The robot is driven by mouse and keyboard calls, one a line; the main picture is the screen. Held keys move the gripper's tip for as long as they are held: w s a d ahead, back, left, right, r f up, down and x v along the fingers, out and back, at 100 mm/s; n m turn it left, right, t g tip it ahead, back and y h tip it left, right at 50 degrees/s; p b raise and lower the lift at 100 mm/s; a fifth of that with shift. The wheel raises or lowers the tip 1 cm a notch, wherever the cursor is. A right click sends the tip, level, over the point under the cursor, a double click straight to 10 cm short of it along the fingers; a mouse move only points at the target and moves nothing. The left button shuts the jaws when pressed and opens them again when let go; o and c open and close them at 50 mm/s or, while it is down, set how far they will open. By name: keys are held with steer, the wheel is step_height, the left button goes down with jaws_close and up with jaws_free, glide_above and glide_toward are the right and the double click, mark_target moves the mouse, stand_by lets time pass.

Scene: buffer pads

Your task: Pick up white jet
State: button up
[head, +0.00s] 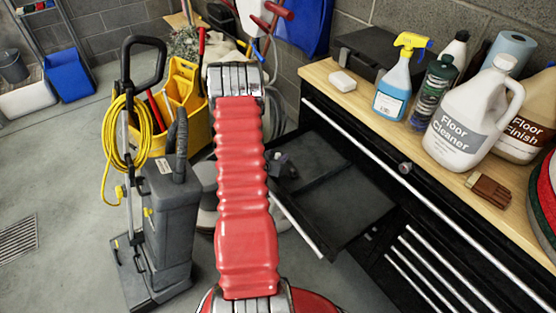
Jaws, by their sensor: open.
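Nothing in the head view can be named surely as a white jet. My arm rises through the middle of the view, and my gripper cannot be made out. A small dark piece (281,165) shows beside the arm at the drawer's edge; I cannot tell what it is.
An open black drawer (345,190) juts from the bench. Bottles, including a floor cleaner jug (466,125), stand on top with a brush (491,190). A grey floor machine (165,220) and yellow mop bucket (183,90) stand left.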

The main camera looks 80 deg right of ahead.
steer(key=shift+c, duration=0.5)
jaws_close()
